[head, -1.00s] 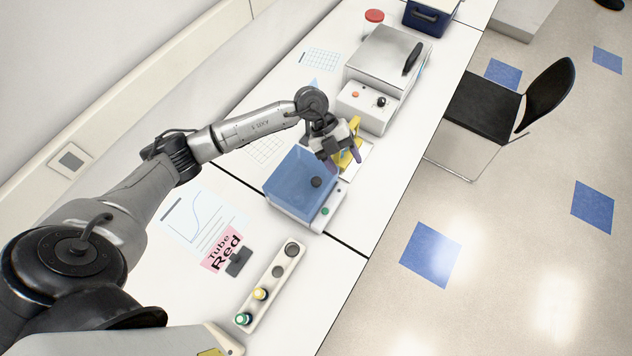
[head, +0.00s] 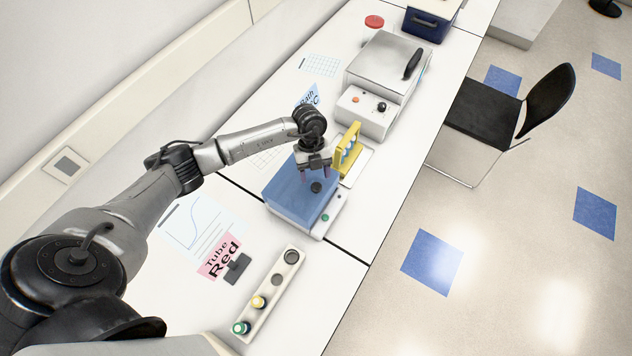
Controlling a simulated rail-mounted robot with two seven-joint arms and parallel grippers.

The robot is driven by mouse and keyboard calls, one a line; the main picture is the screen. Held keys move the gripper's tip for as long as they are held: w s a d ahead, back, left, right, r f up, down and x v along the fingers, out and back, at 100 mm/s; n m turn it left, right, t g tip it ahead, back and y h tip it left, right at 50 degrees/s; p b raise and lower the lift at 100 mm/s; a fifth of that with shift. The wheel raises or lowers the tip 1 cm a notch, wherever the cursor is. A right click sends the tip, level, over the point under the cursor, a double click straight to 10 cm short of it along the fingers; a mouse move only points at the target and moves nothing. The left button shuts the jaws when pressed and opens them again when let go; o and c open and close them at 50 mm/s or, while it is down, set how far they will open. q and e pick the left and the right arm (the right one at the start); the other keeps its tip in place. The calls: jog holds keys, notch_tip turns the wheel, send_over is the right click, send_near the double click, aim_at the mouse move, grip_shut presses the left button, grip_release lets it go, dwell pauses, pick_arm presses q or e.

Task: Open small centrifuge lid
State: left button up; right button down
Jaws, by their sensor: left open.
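The small centrifuge (head: 326,220) is a low white box with a translucent blue lid (head: 292,199) that lies shut over it. A dark round knob (head: 316,187) sits on the lid near its front right edge, and a green button shows on the white front strip. My left gripper (head: 314,173) is open and empty, fingers pointing down, above the far part of the lid just behind the knob. I cannot tell whether its fingertips touch the lid. My right gripper is not in view.
A yellow tube rack (head: 347,147) stands close right of my left gripper. A larger grey-lidded machine (head: 386,65) is farther back. A white strip with capped tubes (head: 271,292) and a pink "Tube Red" label (head: 217,258) lie nearer. A black chair (head: 510,110) stands right of the bench.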

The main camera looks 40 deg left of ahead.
aim_at(316, 186)
pick_arm(q)
jog(key=shift+x, duration=2.05)
grip_shut()
